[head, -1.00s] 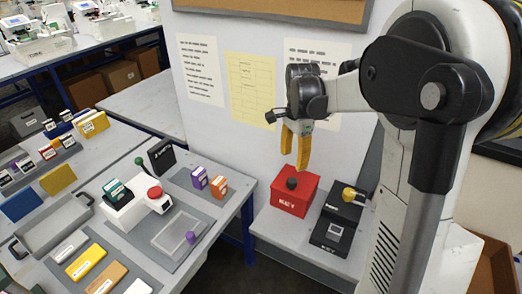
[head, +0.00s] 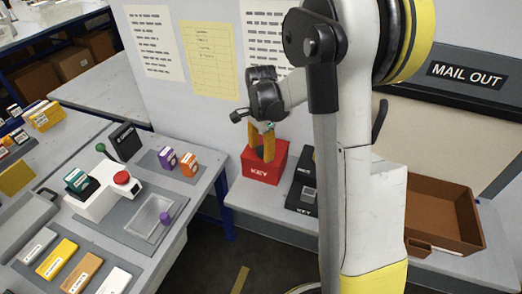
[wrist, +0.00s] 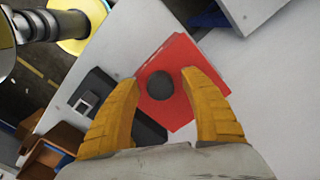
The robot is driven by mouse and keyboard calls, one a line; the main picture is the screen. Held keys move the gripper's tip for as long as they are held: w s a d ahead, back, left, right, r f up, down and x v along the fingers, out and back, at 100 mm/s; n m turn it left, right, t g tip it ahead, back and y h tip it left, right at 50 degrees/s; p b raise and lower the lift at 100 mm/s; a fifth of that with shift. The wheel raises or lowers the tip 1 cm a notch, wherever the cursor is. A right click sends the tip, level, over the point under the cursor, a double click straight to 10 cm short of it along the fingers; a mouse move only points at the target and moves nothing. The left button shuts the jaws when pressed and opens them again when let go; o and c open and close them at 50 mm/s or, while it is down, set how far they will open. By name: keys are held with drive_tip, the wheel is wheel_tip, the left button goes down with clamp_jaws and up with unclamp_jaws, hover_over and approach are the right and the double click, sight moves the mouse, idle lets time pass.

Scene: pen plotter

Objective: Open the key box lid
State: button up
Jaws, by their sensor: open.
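The red key box (head: 262,172) sits on the grey bench in the middle of the head view, with "KEY" on its front. Its lid looks shut. In the wrist view the red box (wrist: 182,62) shows from above, with a dark round knob (wrist: 160,86) on its top. My gripper (head: 263,150) is over the box, its yellow fingers pointing down. In the wrist view my gripper (wrist: 160,85) is open, with one finger on each side of the knob. I cannot tell whether the fingers touch it.
A black device (head: 302,190) stands right beside the box. A brown tray (head: 450,220) lies further right, below the "MAIL OUT" sign (head: 466,74). To the left, a table holds a white machine with a red button (head: 121,178). A wall with papers stands behind.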

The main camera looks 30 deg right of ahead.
clamp_jaws()
drive_tip(key=s+a, duration=0.7)
drive_tip(key=a, duration=0.2)
drive_tip(key=shift+s+a, duration=0.35)
drive_tip(key=shift+a, duration=0.05)
unclamp_jaws()
